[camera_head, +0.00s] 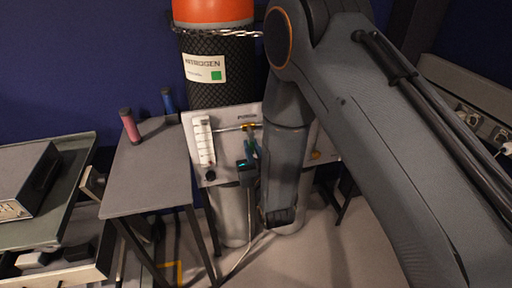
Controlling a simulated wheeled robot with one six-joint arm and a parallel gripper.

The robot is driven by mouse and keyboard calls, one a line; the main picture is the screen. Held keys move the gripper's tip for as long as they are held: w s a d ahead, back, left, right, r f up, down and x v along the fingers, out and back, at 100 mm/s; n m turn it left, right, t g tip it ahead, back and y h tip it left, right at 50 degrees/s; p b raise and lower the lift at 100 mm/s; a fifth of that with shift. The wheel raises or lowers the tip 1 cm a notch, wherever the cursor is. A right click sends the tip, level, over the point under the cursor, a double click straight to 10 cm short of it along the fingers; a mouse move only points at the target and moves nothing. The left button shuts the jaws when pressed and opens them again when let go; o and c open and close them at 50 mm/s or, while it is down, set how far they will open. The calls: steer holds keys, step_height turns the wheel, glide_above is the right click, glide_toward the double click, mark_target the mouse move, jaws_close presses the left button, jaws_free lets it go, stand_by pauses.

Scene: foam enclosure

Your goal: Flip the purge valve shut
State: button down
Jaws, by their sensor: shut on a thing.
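The purge valve (250,127) is a small yellow brass fitting under a "PURGE" label on the pale panel (222,118). A narrow blue-green part, which looks like its lever, hangs just below it. My gripper (254,148) is small in view at this lever, left of my forearm, which hides most of it. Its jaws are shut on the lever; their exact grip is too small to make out. The lever looks steep rather than level, but its exact angle is unclear.
A flow meter (204,142) is on the panel's left. A dark box with a teal light (246,172) hangs below the valve, its cable running to the floor. An orange-topped nitrogen cylinder (213,70) stands behind. A grey table (150,170) holds red and blue cylindrical things.

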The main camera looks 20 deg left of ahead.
steer(key=shift+a, duration=0.1)
steer(key=c, duration=1.7)
jaws_free()
steer(key=shift+s, duration=0.1)
steer(key=b+v, duration=0.1)
steer(key=v, duration=0.6)
steer(key=shift+s+d, duration=0.25)
steer(key=shift+d, duration=0.05)
